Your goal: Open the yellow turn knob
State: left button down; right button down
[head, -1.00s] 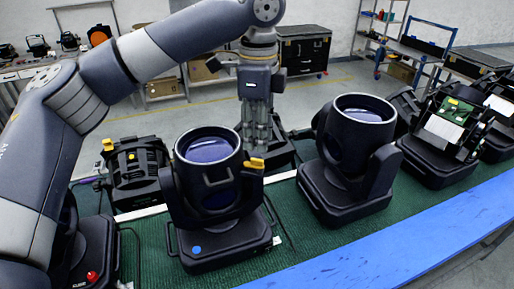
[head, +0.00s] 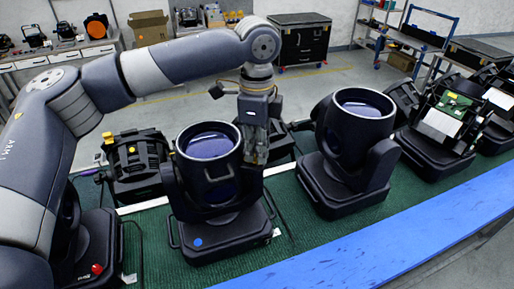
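The near par can (head: 207,165) stands upright on the green surface, its round lens facing up. The yellow turn knob on the right side of its head is not visible now; my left gripper covers that spot. My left gripper (head: 257,158) points down from above, close against the right side of this par can's head. I cannot tell whether its fingers are open, shut or touching the knob. My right gripper is not in view.
A second par can (head: 351,145) stands to the right, with an opened unit showing a green board (head: 447,116) beyond it. Another black unit with yellow parts (head: 138,160) is behind left. A blue strip (head: 370,245) runs along the front edge.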

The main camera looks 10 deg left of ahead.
pick_arm(q)
jog(key=shift+m, duration=0.3)
jog(key=m, duration=1.3)
jog(key=shift+r, duration=0.1)
jog(key=shift+m, duration=2.1)
jog(key=c, duration=1.8)
grip_release()
jog(key=shift+o, duration=0.2)
